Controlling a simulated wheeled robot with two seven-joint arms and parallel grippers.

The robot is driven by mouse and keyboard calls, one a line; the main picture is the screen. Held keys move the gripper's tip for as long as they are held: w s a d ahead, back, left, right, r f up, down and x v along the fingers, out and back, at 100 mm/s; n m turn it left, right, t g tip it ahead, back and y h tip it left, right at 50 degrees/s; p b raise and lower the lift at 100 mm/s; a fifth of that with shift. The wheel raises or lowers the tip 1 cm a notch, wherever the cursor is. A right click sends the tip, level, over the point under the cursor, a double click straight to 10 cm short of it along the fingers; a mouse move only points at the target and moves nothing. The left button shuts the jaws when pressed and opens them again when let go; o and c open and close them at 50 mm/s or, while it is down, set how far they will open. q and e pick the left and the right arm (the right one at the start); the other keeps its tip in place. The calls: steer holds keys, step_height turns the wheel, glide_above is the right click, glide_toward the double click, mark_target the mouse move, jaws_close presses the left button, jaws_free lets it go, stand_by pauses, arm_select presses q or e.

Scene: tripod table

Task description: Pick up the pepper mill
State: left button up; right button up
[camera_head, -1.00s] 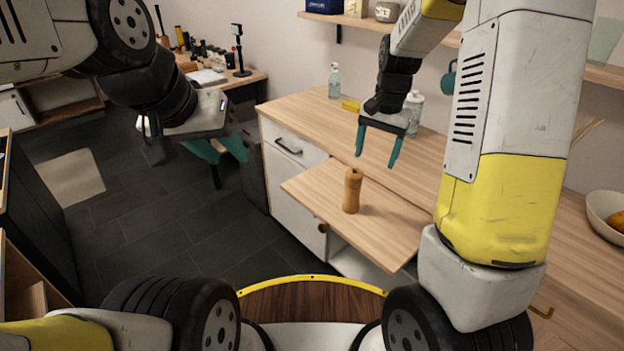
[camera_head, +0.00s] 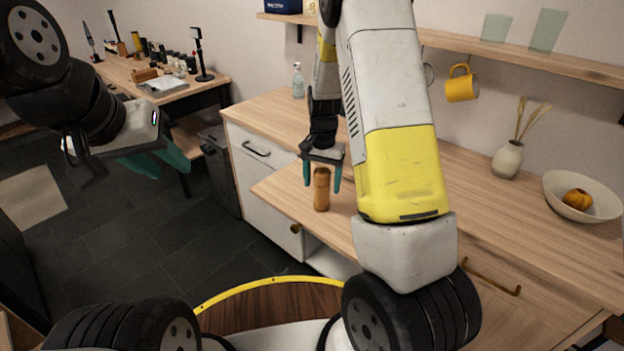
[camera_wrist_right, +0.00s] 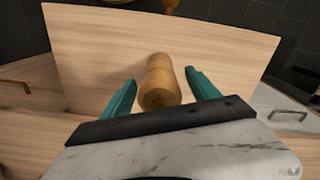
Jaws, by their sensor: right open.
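The pepper mill (camera_head: 321,190) is a brown wooden turned piece, standing upright on a pull-out wooden board in the head view. My right gripper (camera_head: 322,180) is open and points down over its upper part. In the right wrist view the mill (camera_wrist_right: 160,82) lies between the two teal fingers of the right gripper (camera_wrist_right: 158,78), with a visible gap on each side. My left gripper (camera_head: 168,166) hangs empty over the floor at the left, well away from the mill. Its fingers are seen at an angle, so their spacing is unclear.
The pull-out board (camera_head: 282,187) juts from the wooden counter (camera_head: 462,205). A clear bottle (camera_head: 298,80), a vase (camera_head: 507,158) and a bowl (camera_head: 560,195) with an orange fruit stand on the counter. A yellow mug (camera_head: 461,85) hangs under the shelf. The board around the mill is clear.

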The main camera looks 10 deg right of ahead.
steer(key=shift+c, duration=0.2)
jaws_close()
steer(key=shift+r, duration=0.1)
